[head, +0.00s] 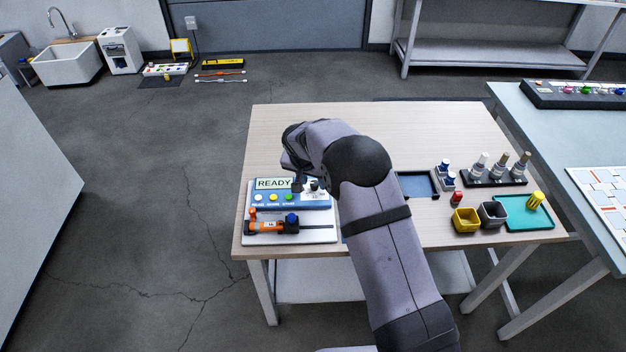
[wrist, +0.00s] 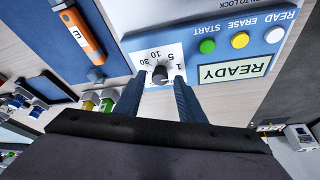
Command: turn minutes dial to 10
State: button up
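The minutes dial (wrist: 160,75) is a dark round knob on a white plate marked 1, 5, 10 and 30, which reads upside down in the wrist view. Where its pointer stands is too small to tell. It sits on a blue and white device (head: 290,198) whose screen (wrist: 234,72) reads READY. My gripper (wrist: 159,80) is open, with one blue finger on each side of the knob and gaps showing between them. In the head view my gripper (head: 307,186) is over the right end of the device, and the arm partly hides the dial area.
Yellow, green and white buttons line the device's front. An orange tool (head: 267,226) lies on the white base in front. To the right are a blue tray (head: 415,184), small bottles, yellow and grey cups and a teal tray (head: 520,222). The table's back is clear.

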grip_shut()
